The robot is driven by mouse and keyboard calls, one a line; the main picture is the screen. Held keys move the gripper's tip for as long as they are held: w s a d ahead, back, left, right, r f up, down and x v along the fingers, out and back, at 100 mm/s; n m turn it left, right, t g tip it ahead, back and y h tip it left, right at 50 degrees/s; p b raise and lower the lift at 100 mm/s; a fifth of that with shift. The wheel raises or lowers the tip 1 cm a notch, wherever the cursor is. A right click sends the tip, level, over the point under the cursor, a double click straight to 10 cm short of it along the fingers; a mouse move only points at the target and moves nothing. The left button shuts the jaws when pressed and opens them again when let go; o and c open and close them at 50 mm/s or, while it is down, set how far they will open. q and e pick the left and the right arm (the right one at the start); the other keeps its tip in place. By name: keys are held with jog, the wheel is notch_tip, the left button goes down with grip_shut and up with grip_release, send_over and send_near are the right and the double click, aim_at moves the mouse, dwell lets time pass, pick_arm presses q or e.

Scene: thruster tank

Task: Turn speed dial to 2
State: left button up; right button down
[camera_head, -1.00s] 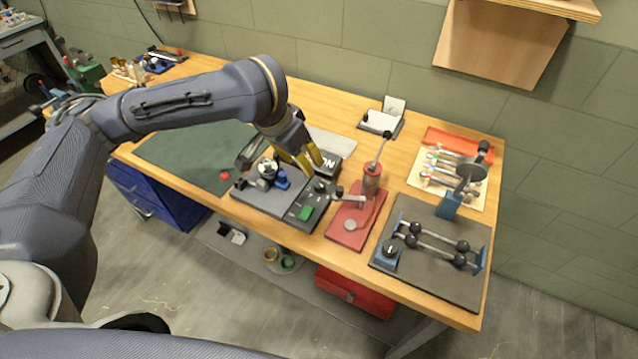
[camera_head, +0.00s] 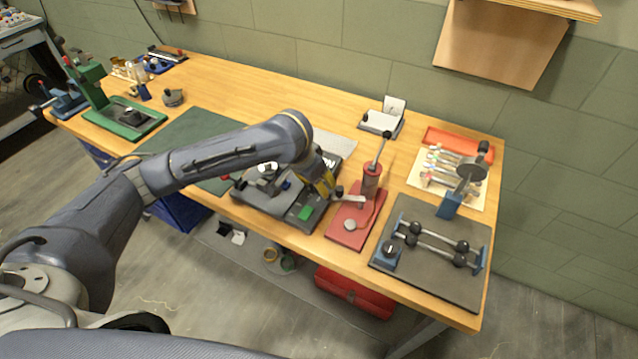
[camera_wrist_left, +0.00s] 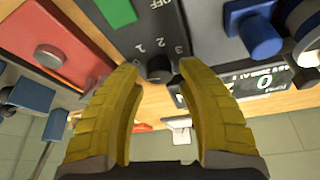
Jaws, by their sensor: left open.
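The speed dial (camera_wrist_left: 158,69) is a small dark knob on a dark grey control panel (camera_wrist_left: 150,28), with white marks 1, 2 and 3 beside it. Its pointer setting is too dark to read. My left gripper (camera_wrist_left: 158,66) is open, with its yellow fingers on either side of the dial; I cannot tell whether they touch it. In the head view the left gripper (camera_head: 323,193) is over the far end of the panel (camera_head: 298,213) and hides the dial. My right gripper is not in view.
A green button (camera_head: 306,213) is on the panel near the gripper. A red stand with a lever (camera_head: 340,235) is close on the right. A dark plate with rods (camera_head: 455,275) lies further right. A display with a number (camera_wrist_left: 264,88) is beside the fingers.

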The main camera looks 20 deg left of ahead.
pick_arm(q)
jog(key=shift+w+d+f, duration=0.1)
jog(key=shift+w+f, duration=0.1)
jog(key=shift+f, duration=0.35)
grip_shut()
